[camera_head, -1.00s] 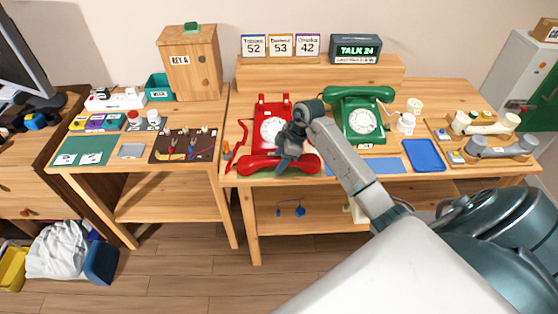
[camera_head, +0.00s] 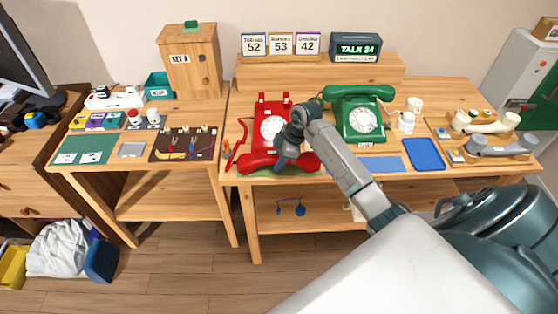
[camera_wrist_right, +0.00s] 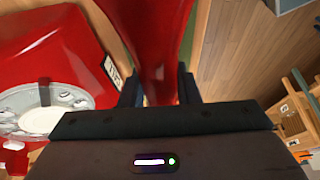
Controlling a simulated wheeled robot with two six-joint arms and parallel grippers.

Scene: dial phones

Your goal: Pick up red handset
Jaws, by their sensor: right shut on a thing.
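The red handset (camera_head: 258,164) is at the front edge of the table, in front of the red dial phone (camera_head: 271,111). My right gripper (camera_head: 284,160) is shut on the middle of the handset. In the right wrist view the handset (camera_wrist_right: 155,40) stands between the two dark fingers (camera_wrist_right: 160,88), with the red phone body (camera_wrist_right: 50,60) and its pale dial to the left. The handset looks just at or above the table; the gap is hard to tell. The red cord (camera_head: 238,142) lies to the left of the phone. My left gripper is not in view.
A green phone (camera_head: 357,120) with its handset on stands right of the red one. A tool board (camera_head: 184,146) lies on the left table. Floor shows in front.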

